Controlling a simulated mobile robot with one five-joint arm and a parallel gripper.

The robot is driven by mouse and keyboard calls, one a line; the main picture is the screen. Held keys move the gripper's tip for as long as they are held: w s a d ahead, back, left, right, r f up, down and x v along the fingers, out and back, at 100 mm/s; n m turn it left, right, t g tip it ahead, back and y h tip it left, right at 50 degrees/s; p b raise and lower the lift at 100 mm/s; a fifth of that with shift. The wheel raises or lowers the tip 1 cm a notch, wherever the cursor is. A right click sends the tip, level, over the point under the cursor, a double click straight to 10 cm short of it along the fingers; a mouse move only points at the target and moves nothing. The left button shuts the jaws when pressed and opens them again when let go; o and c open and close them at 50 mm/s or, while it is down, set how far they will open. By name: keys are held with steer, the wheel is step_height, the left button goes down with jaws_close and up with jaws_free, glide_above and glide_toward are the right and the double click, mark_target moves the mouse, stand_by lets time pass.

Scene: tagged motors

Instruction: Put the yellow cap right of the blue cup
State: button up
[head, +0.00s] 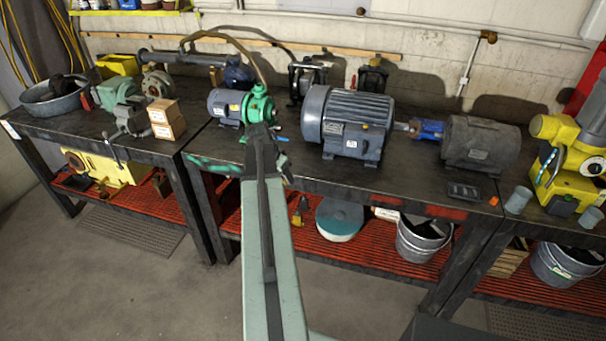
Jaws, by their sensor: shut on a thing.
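My green arm reaches up from the bottom middle to the bench. My gripper (266,142) is at its far end, in front of the green pump and blue motor. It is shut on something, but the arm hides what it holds. No yellow cap can be made out. Two small grey-blue cups stand near the right: one cup (518,200) at the bench's front edge, another cup (590,217) farther right, by the yellow machine. I cannot tell which is the blue cup. Both are well to the right of my gripper.
A large blue-grey motor (350,122) stands right of my gripper, with a dark motor (480,145) beyond it. A flat dark box (465,192) and a small orange piece (493,201) lie near the cups. The bench front (400,183) has bare room.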

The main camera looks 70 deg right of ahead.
steer(key=b, duration=0.1)
glide_toward(304, 166)
steer(key=shift+s+d+f, duration=0.15)
steer(key=shift+d+f, duration=0.1)
steer(key=shift+f, duration=0.15)
steer(key=shift+s+d+f, duration=0.2)
steer(key=shift+d+f, duration=0.05)
steer(key=shift+f, duration=0.2)
steer(key=b+x, duration=0.1)
steer(key=b, duration=0.1)
steer(key=b+x, duration=0.1)
steer(key=x, duration=0.1)
steer(key=shift+w+f+b, duration=0.15)
steer(key=shift+f+b, duration=0.2)
steer(key=shift+b, duration=0.05)
steer(key=shift+f+b, duration=0.3)
steer(key=shift+b, duration=0.05)
steer(key=shift+r, duration=0.25)
steer(key=shift+f, duration=0.15)
steer(key=o, duration=1.3)
